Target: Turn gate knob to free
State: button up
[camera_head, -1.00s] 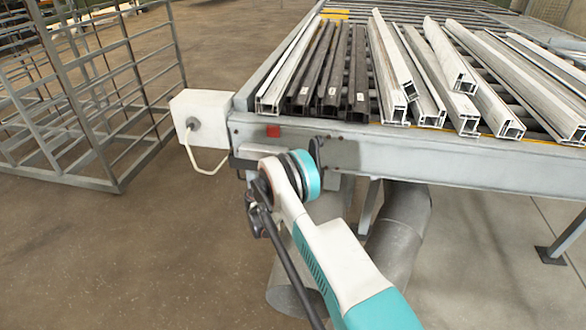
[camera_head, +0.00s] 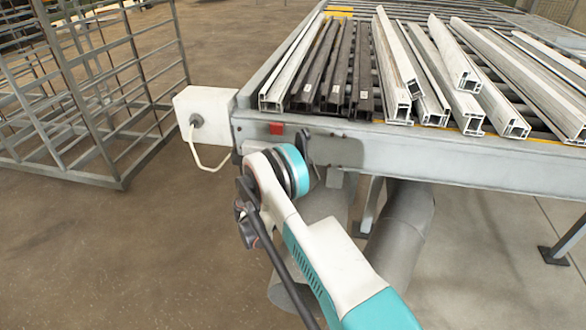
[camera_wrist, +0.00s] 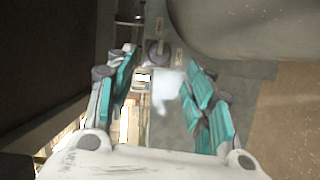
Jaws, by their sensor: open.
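In the wrist view a dark round knob (camera_wrist: 157,52) shows on a grey panel, between and beyond my fingertips. It looks like the gate knob, but its pointer direction is too small to read. Two small pale labels (camera_wrist: 179,57) sit beside and above it. My gripper (camera_wrist: 160,62) is open, with one teal finger on each side of the picture and a clear gap between them. No finger visibly touches the knob. In the head view my arm's wrist hides the gripper, and I cannot make out the knob there.
The roller table (camera_head: 420,160) carries several white and dark profiles (camera_head: 335,70). A grey duct (camera_head: 405,225) stands below. A wire cage (camera_head: 90,100) is left.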

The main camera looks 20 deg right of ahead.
jog(key=v, duration=0.5)
jog(key=shift+s+a, duration=0.1)
jog(key=shift+a, duration=0.1)
